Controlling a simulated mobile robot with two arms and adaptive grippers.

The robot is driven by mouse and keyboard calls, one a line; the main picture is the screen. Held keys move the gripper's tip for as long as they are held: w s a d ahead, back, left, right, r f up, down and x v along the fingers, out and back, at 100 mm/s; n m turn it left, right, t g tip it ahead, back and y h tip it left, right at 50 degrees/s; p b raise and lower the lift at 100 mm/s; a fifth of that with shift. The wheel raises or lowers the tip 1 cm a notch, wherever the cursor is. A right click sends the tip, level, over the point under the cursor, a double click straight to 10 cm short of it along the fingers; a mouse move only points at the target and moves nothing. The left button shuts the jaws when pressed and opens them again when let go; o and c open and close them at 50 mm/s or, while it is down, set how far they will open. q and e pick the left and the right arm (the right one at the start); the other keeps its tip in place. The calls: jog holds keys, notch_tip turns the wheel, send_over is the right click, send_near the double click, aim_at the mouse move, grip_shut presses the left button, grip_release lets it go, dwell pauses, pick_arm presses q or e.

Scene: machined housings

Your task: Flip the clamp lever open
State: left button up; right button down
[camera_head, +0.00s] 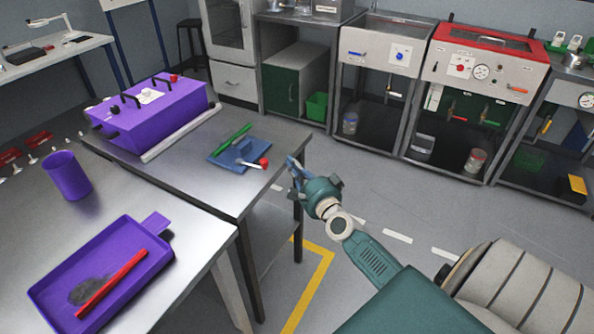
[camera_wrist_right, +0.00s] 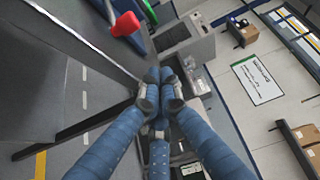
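The clamp has a flat blue base (camera_head: 226,157) on the near metal table, by its right edge. A green bar (camera_head: 237,132) lies along it. Its lever is a short pale arm (camera_head: 249,164) lying low, ending in a red knob (camera_head: 264,162) that points toward the table edge. My right gripper (camera_head: 292,163) is just right of the knob, apart from it, beyond the table edge. In the wrist view the red knob (camera_wrist_right: 125,24) is above and left of the fingertips (camera_wrist_right: 162,76), which are together with nothing between them. My left gripper is not in view.
A purple cup (camera_head: 67,175) and a purple tray (camera_head: 50,284) with a red bar (camera_head: 112,283) are at the left. Open floor lies right of the table.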

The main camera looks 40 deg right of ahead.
jog(key=w+a, duration=0.1)
jog(key=w, duration=0.1)
jog(key=w+a+p, duration=0.1)
jog(key=w+a, duration=0.1)
dwell(0.3)
jog(key=shift+f, duration=0.1)
jog(key=shift+s+a+p, duration=0.1)
jog(key=shift+p, duration=0.2)
jog(key=shift+s+a+m+h+p, duration=0.25)
jog(key=shift+m+h+p, duration=0.15)
jog(key=shift+h+p, duration=0.2)
jog(key=shift+s+a+h+p, duration=0.1)
jog(key=shift+a+h+p, duration=0.1)
jog(key=shift+h+p, duration=0.15)
